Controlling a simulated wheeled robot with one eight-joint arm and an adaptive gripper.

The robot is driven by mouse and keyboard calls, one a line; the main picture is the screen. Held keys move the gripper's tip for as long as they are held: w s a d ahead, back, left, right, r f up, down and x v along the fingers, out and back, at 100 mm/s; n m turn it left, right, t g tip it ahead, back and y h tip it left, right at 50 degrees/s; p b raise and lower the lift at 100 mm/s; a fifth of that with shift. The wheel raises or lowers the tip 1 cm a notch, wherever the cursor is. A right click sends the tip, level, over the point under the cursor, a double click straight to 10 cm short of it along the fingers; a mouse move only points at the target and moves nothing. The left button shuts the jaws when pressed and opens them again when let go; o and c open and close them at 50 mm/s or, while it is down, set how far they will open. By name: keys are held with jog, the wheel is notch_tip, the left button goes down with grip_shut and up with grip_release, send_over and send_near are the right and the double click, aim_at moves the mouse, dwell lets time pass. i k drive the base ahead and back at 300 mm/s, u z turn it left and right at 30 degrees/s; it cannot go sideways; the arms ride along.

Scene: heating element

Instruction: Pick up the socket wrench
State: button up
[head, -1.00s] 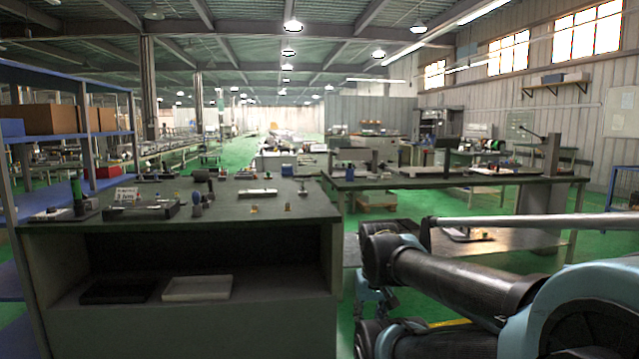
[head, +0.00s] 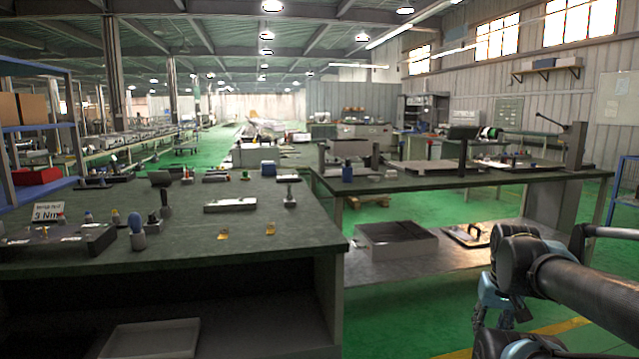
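I cannot make out the socket wrench for certain among the small tools on the dark workbench (head: 180,258) at the left. A blue-handled tool (head: 138,232) and a dark upright-handled tool (head: 166,197) stand near its left part. A tray with fittings (head: 62,243) bears a sign reading "3 Nm". My arm enters at the lower right, to the right of the workbench and apart from it. Its blue and black end part (head: 492,298) hangs low there; its fingers are too small and dark to tell open from shut.
A pale block (head: 230,206) and two small yellow pieces (head: 223,235) lie on the workbench. A long table (head: 425,182) stands behind to the right, with a grey box (head: 396,240) on its lower shelf. Blue shelving (head: 40,127) is at the far left.

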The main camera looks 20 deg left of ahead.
aim_at(289, 181)
jog(key=u, duration=0.4)
jog(key=i, duration=1.25)
jog(key=u, duration=0.65)
